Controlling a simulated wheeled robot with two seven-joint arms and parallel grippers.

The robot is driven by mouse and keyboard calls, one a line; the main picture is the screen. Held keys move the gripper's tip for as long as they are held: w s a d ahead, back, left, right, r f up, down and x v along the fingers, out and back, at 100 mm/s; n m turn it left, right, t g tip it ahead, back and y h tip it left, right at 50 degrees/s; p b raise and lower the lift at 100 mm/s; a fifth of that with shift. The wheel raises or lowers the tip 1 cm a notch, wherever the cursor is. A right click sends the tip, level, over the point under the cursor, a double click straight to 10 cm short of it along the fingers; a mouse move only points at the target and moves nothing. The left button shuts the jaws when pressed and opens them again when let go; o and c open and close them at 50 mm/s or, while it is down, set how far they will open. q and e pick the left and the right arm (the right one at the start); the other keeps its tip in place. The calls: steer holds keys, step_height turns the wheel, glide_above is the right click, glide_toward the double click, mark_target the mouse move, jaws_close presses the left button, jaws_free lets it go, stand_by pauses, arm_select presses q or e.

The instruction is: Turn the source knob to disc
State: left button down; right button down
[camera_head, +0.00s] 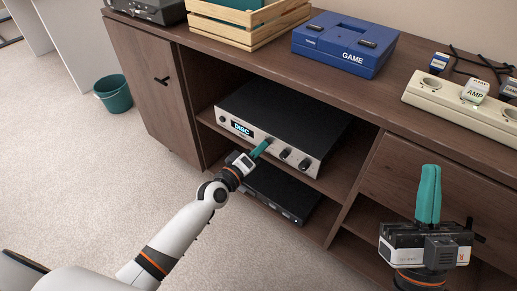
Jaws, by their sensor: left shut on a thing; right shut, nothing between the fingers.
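The amplifier (283,110), a black box with a silver front, sits on the upper shelf of the open cabinet bay. Its small display (241,128) reads "DISC". My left gripper (266,144) reaches in from the left with its teal fingers at the amplifier's front panel. It is shut on a knob there, the source knob by its place near the display; the fingers mostly hide it. Two dark knobs (304,164) show to the right of the fingers. My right gripper (430,169) is shut and empty, pointing up in front of the cabinet at the right.
A flat black player (280,195) lies on the shelf below. On the cabinet top (285,62) are a wooden crate (248,38), a blue GAME console (346,44) and a white power strip (455,101) with labelled plugs. A teal bin (114,94) stands on the carpet.

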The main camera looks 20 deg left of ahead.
arm_select(q)
steer(key=shift+n, duration=0.3)
arm_select(e)
steer(key=shift+w+f, duration=0.15)
arm_select(q)
steer(key=c, duration=1.3)
jaws_free()
steer(key=shift+p+v, duration=1.05)
steer(key=shift+v, duration=5)
arm_select(e)
steer(key=w+f+g+h, duration=0.2)
steer(key=w+f+g, duration=0.1)
steer(key=f+g, duration=0.2)
steer(key=shift+w+f, duration=0.4)
steer(key=shift+f, duration=0.15)
